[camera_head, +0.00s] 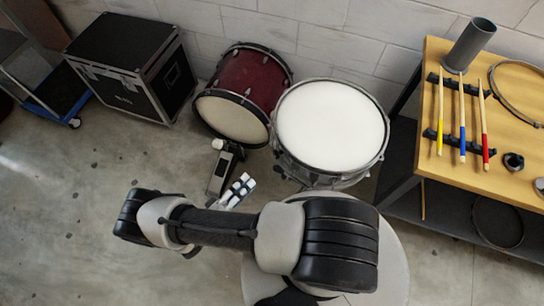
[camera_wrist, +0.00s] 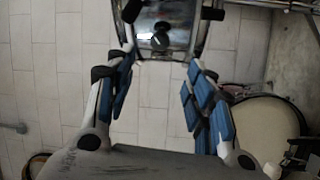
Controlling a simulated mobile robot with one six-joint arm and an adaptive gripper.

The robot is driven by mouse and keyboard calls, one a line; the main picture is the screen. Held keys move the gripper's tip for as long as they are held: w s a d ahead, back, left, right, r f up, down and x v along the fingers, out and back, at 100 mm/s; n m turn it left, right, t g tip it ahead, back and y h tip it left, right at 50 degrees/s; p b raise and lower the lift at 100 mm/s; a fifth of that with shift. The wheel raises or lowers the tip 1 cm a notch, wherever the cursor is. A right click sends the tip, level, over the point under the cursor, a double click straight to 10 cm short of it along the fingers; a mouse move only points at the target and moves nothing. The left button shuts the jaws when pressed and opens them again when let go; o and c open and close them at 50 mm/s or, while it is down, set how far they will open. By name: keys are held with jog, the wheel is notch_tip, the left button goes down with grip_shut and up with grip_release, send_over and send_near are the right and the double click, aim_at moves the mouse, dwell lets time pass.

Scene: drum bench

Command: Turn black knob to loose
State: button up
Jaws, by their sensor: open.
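The snare drum (camera_head: 330,125), with a white head and metal hoop, stands at the centre of the head view. Its shiny metal side (camera_wrist: 182,38) is at the top of the wrist view. A small dark knob (camera_wrist: 159,40) shows there, just beyond and between my fingertips. The knob cannot be made out in the head view. My gripper (camera_head: 239,189) is to the lower left of the snare drum. In the wrist view its two blue-padded fingers (camera_wrist: 160,72) are spread wide with nothing between them, apart from the knob.
A dark red drum (camera_head: 245,95) stands left of the snare, with a pedal (camera_head: 221,168) in front. A wooden bench (camera_head: 455,160) at right holds drumsticks (camera_head: 462,122) and a grey cylinder (camera_head: 468,45). A black case (camera_head: 130,68) is at the back left.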

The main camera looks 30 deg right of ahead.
aim_at(278, 154)
jog(key=b+x, duration=0.1)
jog(key=x, duration=1.2)
jog(key=shift+d, duration=0.25)
jog(key=c, duration=1.1)
jog(key=shift+o, duration=0.2)
